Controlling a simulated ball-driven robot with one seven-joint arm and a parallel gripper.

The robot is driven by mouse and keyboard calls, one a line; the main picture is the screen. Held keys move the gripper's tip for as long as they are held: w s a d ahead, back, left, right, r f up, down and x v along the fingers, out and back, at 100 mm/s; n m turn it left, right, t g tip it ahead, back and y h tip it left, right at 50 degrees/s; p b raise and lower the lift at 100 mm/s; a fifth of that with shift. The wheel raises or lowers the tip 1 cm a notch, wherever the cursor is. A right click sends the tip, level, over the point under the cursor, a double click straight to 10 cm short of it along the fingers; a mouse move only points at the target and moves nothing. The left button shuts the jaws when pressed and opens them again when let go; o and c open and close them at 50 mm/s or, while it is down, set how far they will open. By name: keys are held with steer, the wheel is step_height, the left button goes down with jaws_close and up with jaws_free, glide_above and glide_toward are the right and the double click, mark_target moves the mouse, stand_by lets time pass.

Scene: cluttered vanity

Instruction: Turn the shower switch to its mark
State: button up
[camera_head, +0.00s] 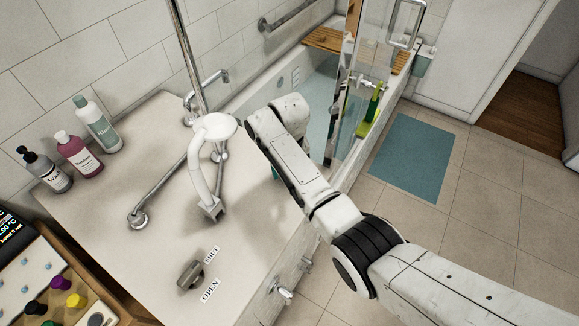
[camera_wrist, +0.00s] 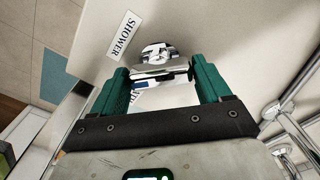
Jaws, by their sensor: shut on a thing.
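The shower switch (camera_wrist: 158,54) is a chrome fitting with a round hub and a wide handle on a pale surface, seen in the wrist view. My gripper (camera_wrist: 161,68) has its two green fingers shut on the handle, one at each end. A white label reading SHOWER (camera_wrist: 122,38) lies to the upper left of the switch. Another white patch with a small blue mark shows between the fingers, partly hidden by the handle. In the head view only a sliver of my green gripper shows (camera_head: 275,172); the switch is hidden there.
A grey knob (camera_head: 190,273) with SHUT and OPEN labels sits on the ledge (camera_head: 130,260). Bottles (camera_head: 96,124) line the wall. The bathtub (camera_head: 262,85) lies beyond; the floor right of it is clear around a blue mat (camera_head: 411,157).

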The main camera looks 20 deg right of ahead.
steer(key=n, duration=0.4)
steer(key=shift+r+n, duration=0.1)
steer(key=shift+n, duration=0.2)
steer(key=shift+w+n, duration=0.1)
steer(key=shift+n, duration=1.9)
steer(key=o, duration=1)
steer(key=shift+c, duration=0.2)
step_height(320, 180, up, 11)
steer(key=b, duration=0.1)
steer(key=shift+b, duration=0.35)
steer(key=shift+f, duration=0.2)
